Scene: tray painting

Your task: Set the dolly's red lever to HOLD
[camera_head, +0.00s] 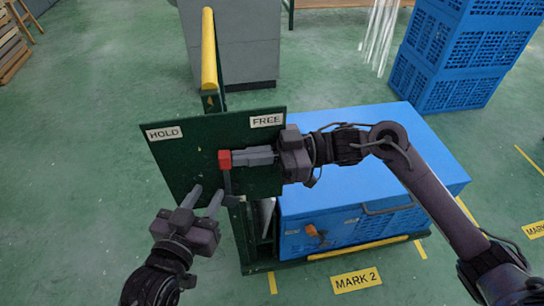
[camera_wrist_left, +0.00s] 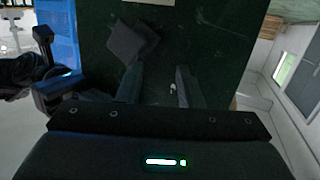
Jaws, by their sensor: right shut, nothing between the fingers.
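The dolly's dark green panel (camera_head: 180,168) carries a HOLD label (camera_head: 164,133) at upper left and a FREE label (camera_head: 266,121) at upper right. The red lever knob (camera_head: 224,160) stands between the labels, on a dark stem running down. My right gripper (camera_head: 236,157) is shut and empty; its fingertips come from the right up to the knob's right side and seem to touch it. My left gripper (camera_head: 203,199) is open and empty in front of the panel's lower part, below and left of the knob. In the left wrist view its fingers (camera_wrist_left: 157,88) are apart before the panel (camera_wrist_left: 215,45).
A yellow-topped post (camera_head: 209,50) rises behind the panel. Blue crates (camera_head: 465,50) stand at the back right, a grey cabinet (camera_head: 240,40) behind. The MARK 2 label (camera_head: 356,281) lies on the floor in front.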

